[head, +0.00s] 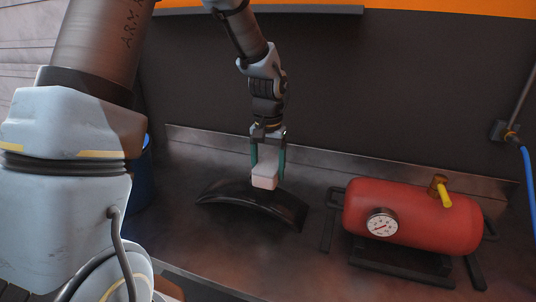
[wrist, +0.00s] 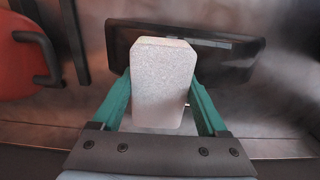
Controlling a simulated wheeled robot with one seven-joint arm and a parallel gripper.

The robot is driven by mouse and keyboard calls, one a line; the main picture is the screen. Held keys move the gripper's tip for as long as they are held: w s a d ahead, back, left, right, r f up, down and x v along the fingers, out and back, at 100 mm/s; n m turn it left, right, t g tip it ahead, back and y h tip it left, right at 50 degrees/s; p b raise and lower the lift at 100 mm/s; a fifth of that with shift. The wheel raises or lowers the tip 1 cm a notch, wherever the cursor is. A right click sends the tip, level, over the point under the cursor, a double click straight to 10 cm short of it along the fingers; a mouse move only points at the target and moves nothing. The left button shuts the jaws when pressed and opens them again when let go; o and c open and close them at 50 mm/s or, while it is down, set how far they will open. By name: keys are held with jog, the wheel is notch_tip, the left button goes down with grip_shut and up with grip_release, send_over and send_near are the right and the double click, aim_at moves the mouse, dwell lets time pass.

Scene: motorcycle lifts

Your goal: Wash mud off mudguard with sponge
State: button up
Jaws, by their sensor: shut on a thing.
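My gripper (head: 268,165) is shut on a pale pinkish-white sponge (head: 265,178). The sponge sits between the green fingers in the wrist view (wrist: 163,85). The black curved mudguard (head: 238,203) lies on the metal bench top, arched side up. The sponge is over the mudguard, near its upper middle; I cannot tell whether it touches. In the wrist view the mudguard (wrist: 225,58) extends behind the sponge, which hides part of it. No mud can be made out clearly on the dark surface.
A red tank (head: 415,215) with a gauge and yellow valve stands on a dark frame right of the mudguard. A raised metal lip (head: 330,163) runs along the back. A blue container (head: 143,170) is at left, partly behind my arm. A blue hose (head: 530,175) hangs at right.

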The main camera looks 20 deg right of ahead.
jog(key=shift+r+p, duration=0.8)
jog(key=shift+r, duration=0.55)
jog(key=shift+f, duration=0.1)
